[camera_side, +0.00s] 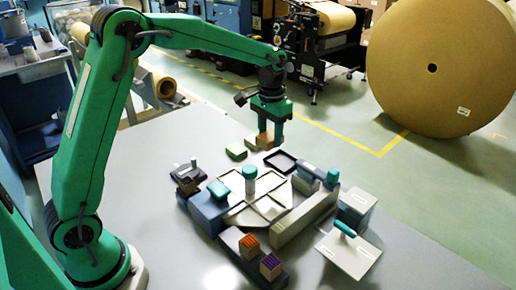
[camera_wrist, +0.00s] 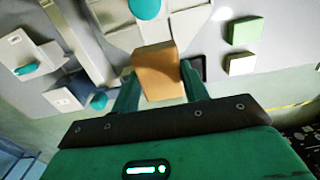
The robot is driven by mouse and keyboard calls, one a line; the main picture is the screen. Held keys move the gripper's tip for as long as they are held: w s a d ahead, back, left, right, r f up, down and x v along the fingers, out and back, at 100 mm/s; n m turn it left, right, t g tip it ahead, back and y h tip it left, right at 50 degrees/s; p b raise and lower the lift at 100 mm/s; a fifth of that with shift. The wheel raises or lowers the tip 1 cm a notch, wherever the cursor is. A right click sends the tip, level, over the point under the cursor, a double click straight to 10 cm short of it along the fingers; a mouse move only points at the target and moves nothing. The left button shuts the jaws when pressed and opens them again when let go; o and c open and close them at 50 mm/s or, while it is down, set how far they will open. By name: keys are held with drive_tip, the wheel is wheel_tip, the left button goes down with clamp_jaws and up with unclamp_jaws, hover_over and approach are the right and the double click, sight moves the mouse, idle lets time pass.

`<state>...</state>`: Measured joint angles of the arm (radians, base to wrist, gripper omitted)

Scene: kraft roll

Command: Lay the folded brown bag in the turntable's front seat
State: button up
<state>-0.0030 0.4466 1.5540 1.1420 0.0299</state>
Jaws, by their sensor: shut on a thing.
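The folded brown bag (camera_wrist: 158,72) is a small tan block between the two green fingers of my gripper (camera_wrist: 160,84) in the wrist view. My gripper (camera_side: 271,134) is shut on it; in the side view it hangs at the far side of the turntable. The turntable (camera_side: 243,217) is a pale disc divided by raised rims into seats, with a teal-topped post (camera_side: 250,180) at its middle. Part of it shows at the top of the wrist view (camera_wrist: 113,12), beyond the bag. Which seat is the front one I cannot tell.
A dark-rimmed tray (camera_side: 281,162) lies near the turntable. Blue-grey blocks (camera_side: 207,214), a long grey block (camera_side: 305,218) and a teal-handled plate (camera_side: 348,252) surround it. The table's left is clear.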

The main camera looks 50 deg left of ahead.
hover_over(269, 182)
wheel_tip(269, 182, down, 7)
drive_tip(key=shift+f, duration=0.1)
idle(0.3)
drive_tip(key=shift+f, duration=2.5)
drive_tip(key=shift+f, duration=0.75)
idle(1.1)
drive_tip(key=o, duration=1)
drive_tip(key=shift+o, duration=0.2)
